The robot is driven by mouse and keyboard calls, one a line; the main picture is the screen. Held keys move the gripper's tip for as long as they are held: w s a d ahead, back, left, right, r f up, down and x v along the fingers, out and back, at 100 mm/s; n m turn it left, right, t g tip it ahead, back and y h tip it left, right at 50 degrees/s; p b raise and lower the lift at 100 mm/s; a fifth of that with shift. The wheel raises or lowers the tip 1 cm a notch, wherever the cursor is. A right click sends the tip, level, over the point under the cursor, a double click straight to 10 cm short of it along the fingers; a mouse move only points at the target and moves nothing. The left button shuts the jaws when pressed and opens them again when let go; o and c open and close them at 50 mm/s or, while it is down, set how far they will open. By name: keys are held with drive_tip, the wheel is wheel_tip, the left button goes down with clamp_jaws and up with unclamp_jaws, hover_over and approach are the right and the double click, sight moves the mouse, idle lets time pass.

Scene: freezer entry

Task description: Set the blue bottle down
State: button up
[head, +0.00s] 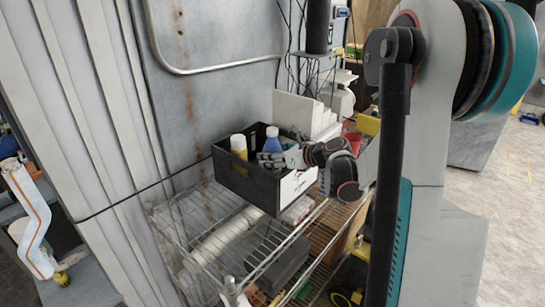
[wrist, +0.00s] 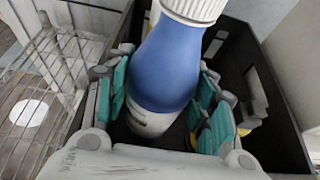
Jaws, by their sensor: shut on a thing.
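The blue bottle (head: 271,143) with a white cap is upright inside the black crate (head: 240,180), its upper part showing above the rim in the head view. In the wrist view the bottle (wrist: 170,62) fills the middle, leaning slightly. My gripper (head: 283,158) reaches in from the right over the crate's edge. Its teal finger pads are on both sides of the bottle in the wrist view (wrist: 163,85), shut on it.
A yellow bottle with a white cap (head: 239,147) stands in the crate, left of the blue one. The crate rests on a wire rack (head: 185,215) against a metal wall. White stepped blocks (head: 300,112) stand behind it. Boxes and cases fill the lower shelf.

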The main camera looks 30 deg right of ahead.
drive_tip(key=shift+f+b, duration=0.45)
drive_tip(key=shift+b, duration=0.05)
drive_tip(key=shift+f, duration=0.15)
drive_tip(key=o, duration=1.5)
drive_tip(key=p+v, duration=0.1)
drive_tip(key=v, duration=0.5)
drive_tip(key=r+p+v, duration=0.1)
drive_tip(key=p+v, duration=0.1)
drive_tip(key=v, duration=0.4)
drive_tip(key=shift+r, duration=0.2)
